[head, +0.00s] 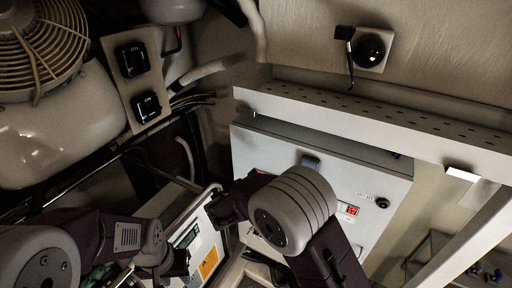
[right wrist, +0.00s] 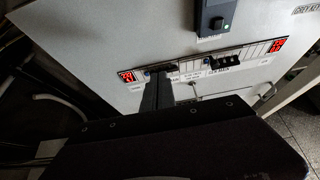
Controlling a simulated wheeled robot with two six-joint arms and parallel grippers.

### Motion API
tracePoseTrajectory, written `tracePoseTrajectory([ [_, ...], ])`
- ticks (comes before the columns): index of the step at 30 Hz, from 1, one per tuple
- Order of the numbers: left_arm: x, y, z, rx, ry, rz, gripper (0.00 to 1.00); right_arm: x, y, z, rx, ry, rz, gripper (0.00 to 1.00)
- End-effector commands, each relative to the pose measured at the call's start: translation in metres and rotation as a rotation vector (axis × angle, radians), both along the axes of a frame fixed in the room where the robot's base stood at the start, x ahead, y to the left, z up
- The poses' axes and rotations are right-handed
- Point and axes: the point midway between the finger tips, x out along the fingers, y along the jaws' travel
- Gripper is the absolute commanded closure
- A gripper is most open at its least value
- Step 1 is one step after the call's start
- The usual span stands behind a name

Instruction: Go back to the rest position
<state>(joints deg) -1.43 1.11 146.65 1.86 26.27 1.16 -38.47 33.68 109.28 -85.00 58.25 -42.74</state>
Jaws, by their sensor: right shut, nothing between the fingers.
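My right arm reaches in from the lower right of the head view, in front of the grey control cabinet (head: 345,175). My right gripper (right wrist: 160,90) shows in the right wrist view as a dark narrow pair of fingers, shut and empty. Its fingertips overlap the left part of the breaker row on the cabinet face (right wrist: 130,45); I cannot tell whether they touch it. My left arm comes in from the lower left of the head view. My left gripper (head: 180,263) is dark and small at the lower middle, and its jaw opening is not clear.
A fan (head: 45,45) and a pale tank (head: 55,135) fill the left. A perforated beam (head: 380,125) crosses above the cabinet. A white box with a yellow label (head: 208,263) stands between my arms. Hoses and cables run behind. Grey floor shows at lower right.

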Motion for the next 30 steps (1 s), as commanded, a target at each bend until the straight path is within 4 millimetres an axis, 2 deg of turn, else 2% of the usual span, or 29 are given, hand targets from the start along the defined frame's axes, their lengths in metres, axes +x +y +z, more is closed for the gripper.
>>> tracePoseTrajectory([
  [2, 0.0, 0.0, -0.002, 0.0, 0.0, 0.0, 0.62, -0.001, -0.002, -0.003, 0.008, 0.003, -0.01, 1.0],
  [5, 0.0, 0.0, -0.021, 0.0, 0.0, 0.0, 0.62, -0.017, -0.027, -0.032, 0.097, 0.027, -0.122, 1.0],
  [8, -0.001, 0.0, -0.057, 0.0, 0.0, 0.0, 0.62, -0.06, -0.072, -0.089, 0.316, 0.059, -0.403, 1.0],
  [9, -0.001, 0.0, -0.074, 0.0, 0.0, 0.0, 0.62, -0.085, -0.089, -0.117, 0.434, 0.062, -0.559, 1.0],
  [11, -0.001, 0.0, -0.1, 0.0, 0.001, 0.0, 0.62, -0.125, -0.106, -0.156, 0.624, 0.043, -0.823, 1.0],
  [13, -0.001, 0.0, -0.133, 0.0, 0.001, 0.0, 0.62, -0.171, -0.114, -0.202, 0.863, -0.019, -1.176, 1.0],
  [15, -0.001, 0.0, -0.159, 0.0, 0.001, 0.0, 0.62, -0.205, -0.11, -0.234, 1.081, -0.122, -1.516, 1.0],
  [16, -0.001, 0.0, -0.167, 0.0, 0.001, 0.0, 0.62, -0.214, -0.107, -0.243, 1.159, -0.171, -1.645, 1.0],
  [18, -0.001, 0.0, -0.181, 0.0, 0.001, 0.0, 0.62, -0.228, -0.101, -0.258, 1.302, -0.284, -1.892, 1.0],
  [21, -0.001, 0.0, -0.19, 0.0, 0.0, 0.0, 0.62, -0.236, -0.097, -0.266, 1.42, -0.403, -2.112, 1.0],
  [24, -0.001, 0.001, -0.19, 0.0, 0.0, 0.0, 0.62, -0.238, -0.096, -0.266, 1.464, -0.453, -2.195, 1.0],
  [30, -0.001, 0.001, -0.187, 0.0, 0.0, 0.0, 0.62, -0.238, -0.095, -0.263, 1.465, -0.455, -2.201, 1.0],
])
